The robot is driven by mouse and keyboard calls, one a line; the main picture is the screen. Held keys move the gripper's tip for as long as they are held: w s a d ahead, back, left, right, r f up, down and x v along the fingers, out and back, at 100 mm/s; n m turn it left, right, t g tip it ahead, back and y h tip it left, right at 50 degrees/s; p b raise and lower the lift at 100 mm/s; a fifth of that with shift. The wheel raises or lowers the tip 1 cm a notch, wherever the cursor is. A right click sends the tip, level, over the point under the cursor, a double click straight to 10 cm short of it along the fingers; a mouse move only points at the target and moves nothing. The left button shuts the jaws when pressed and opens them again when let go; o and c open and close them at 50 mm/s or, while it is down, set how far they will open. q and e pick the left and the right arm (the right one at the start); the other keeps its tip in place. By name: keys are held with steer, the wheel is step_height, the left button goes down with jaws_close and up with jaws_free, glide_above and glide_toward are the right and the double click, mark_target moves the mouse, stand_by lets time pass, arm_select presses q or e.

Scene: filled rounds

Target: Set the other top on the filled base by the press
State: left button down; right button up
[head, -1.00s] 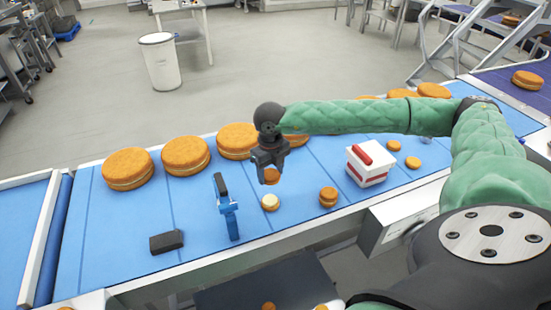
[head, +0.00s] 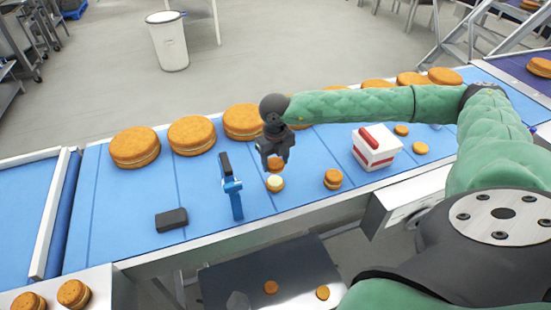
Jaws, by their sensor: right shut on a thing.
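My right gripper (head: 275,160) is shut on a small orange-brown round top (head: 275,166). It holds the top just above or slightly behind the filled base (head: 275,184), with little gap in the picture; I cannot tell whether they touch. The base shows pale cream filling on its upper face and sits on the blue belt. The blue press (head: 232,190) with a black handle stands upright just left of the base. A small closed round (head: 333,179) sits on the belt to the right. My left gripper is not in view.
Large rounds (head: 135,148) line the belt's far side. A black block (head: 171,220) lies left of the press. A white box with red trim (head: 377,147) stands right, beside small loose discs (head: 420,148). A dark tray (head: 290,265) with discs is below the near edge.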

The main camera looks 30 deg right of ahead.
steer(key=shift+f, duration=2)
steer(key=shift+f+b, duration=0.5)
steer(key=shift+b, duration=0.2)
steer(key=shift+f+b, duration=0.1)
steer(key=shift+b, duration=0.3)
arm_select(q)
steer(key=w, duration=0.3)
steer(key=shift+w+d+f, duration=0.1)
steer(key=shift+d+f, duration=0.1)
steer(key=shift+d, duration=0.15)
